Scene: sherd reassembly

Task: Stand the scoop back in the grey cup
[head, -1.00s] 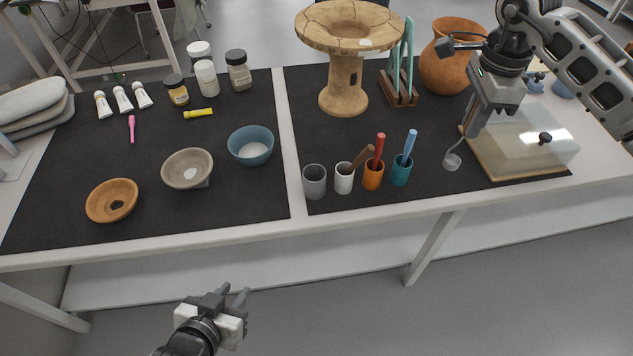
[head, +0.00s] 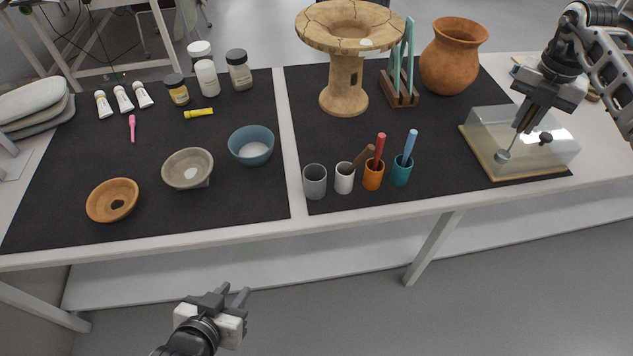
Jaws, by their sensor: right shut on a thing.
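The grey cup (head: 315,184) stands upright near the front edge of the dark mat, at the left end of a row of cups, and looks empty. My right gripper (head: 524,122) is shut on the scoop (head: 503,156) at the right of the head view. The scoop hangs down, slightly tilted, its thin shaft ending in a small round grey bowl. It shows in front of the clear cover, well right of the grey cup. Its upper part is hidden between the fingers. My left gripper (head: 231,296) is open and empty, in front of the table.
White (head: 344,184), orange (head: 373,180) and teal (head: 400,176) cups holding tools stand right of the grey cup. A clear cover (head: 555,150) on a wooden board is at the right. A cracked clay stand (head: 345,95) and a jar (head: 451,60) stand behind. Bowls (head: 251,150) are left.

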